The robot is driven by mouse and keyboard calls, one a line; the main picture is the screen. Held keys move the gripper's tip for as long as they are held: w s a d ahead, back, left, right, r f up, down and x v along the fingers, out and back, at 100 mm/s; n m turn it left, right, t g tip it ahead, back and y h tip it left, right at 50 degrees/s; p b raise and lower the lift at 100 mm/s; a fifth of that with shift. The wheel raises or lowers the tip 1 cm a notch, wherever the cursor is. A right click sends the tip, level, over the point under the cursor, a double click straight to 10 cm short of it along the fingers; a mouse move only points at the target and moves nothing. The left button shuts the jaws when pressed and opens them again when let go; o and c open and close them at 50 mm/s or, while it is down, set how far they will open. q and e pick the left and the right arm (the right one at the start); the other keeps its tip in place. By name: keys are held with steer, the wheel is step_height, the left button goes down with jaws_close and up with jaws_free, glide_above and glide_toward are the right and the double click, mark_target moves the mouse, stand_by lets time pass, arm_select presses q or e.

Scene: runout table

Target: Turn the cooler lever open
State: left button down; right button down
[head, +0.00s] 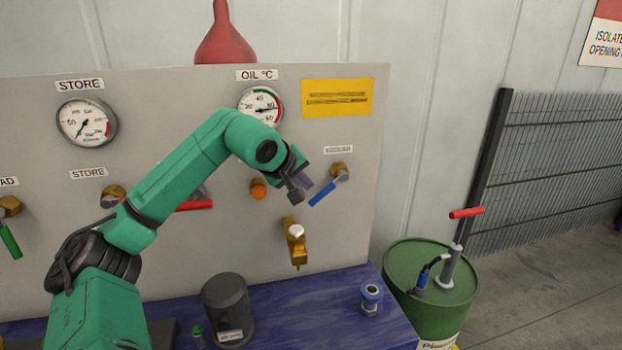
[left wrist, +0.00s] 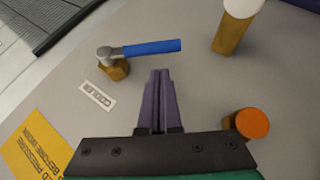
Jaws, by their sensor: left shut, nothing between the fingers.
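The cooler lever (head: 322,194) has a blue handle on a brass valve body (head: 339,172) at the right of the grey panel. In the head view the handle slants down and left from its pivot. The left wrist view shows the blue handle (left wrist: 152,47) and the COOLER label (left wrist: 98,93) beside it. My left gripper (head: 304,180) is in front of the panel, just left of the lever. In the left wrist view its purple fingers (left wrist: 160,74) are shut and empty, with their tips pointing at the handle and a small gap showing between. My right gripper is not in view.
An orange knob (head: 258,189) and a brass tap (head: 295,243) are close to the gripper. A red lever (head: 195,205) is behind my left arm. A green drum (head: 440,290) stands right.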

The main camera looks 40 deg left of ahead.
arm_select(q)
steer(key=shift+w+d+f, duration=0.25)
steer(key=shift+d+f, duration=0.25)
steer(key=shift+f, duration=0.25)
